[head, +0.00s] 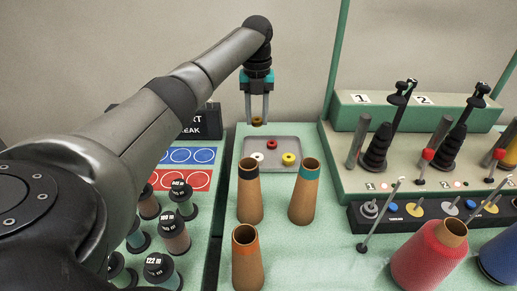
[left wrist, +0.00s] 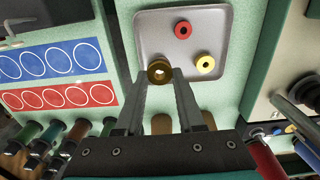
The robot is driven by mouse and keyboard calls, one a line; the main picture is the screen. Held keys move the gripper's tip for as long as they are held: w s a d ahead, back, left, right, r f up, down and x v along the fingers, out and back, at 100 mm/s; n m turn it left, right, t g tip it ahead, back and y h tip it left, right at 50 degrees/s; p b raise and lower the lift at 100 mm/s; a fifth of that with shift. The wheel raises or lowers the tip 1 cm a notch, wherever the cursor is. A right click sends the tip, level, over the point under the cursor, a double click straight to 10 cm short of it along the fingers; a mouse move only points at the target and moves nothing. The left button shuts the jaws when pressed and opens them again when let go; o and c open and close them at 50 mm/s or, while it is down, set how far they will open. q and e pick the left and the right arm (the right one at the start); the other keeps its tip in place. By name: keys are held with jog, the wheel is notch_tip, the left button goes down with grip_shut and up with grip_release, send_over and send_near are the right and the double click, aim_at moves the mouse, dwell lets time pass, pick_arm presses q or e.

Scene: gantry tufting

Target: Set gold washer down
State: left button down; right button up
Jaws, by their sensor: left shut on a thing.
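The gold washer (head: 257,122) is pinched between the fingertips of my left gripper (head: 257,117), which points down. In the head view it appears above the back left part of the grey tray (head: 289,143). The left wrist view also shows the gold washer (left wrist: 159,71) between the two fingers, over the near left part of the tray (left wrist: 205,32). The tray holds a red washer (head: 272,145), a yellow washer (head: 289,159) and a white washer (head: 257,156). The white one is not distinguishable in the left wrist view. My right gripper is not in view.
Three brown cones (head: 304,196) stand in front of the tray. Spools (head: 173,232) and a card of blue and red circles (head: 190,156) lie left. A green rack with dark tensioners (head: 376,150) and a washer holder (head: 404,212) stand right. Large red yarn cone (head: 425,262) is front right.

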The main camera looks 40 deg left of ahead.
pick_arm(q)
notch_tip(320, 180, down, 10)
jog(key=shift+f+b, duration=0.1)
jog(key=shift+b, duration=0.8)
jog(key=shift+f, duration=0.1)
jog(key=shift+f, duration=0.1)
jog(key=c, duration=0.5)
grip_release()
notch_tip(320, 180, up, 12)
jog(key=p, duration=0.2)
jog(key=shift+p, duration=0.3)
